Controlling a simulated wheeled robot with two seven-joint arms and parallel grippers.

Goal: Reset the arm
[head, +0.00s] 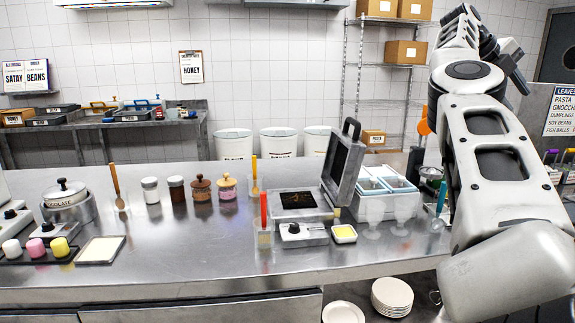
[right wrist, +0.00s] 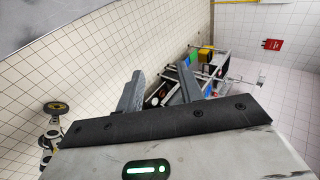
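My right arm rises along the right side of the head view, bent upward, with its gripper (head: 510,62) raised high above the counter. In the right wrist view the two dark fingers of this gripper (right wrist: 160,84) stand apart with nothing between them, so it is open and empty. It touches nothing that I can see. My left gripper and left arm are not in the head view.
The steel counter (head: 200,250) holds a pot (head: 66,195), several jars, an open press (head: 300,200), a tub rack (head: 385,185) and a yellow dish (head: 344,234). Plates (head: 392,296) sit below. A wire shelf with boxes (head: 403,52) stands behind. The counter's front middle is clear.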

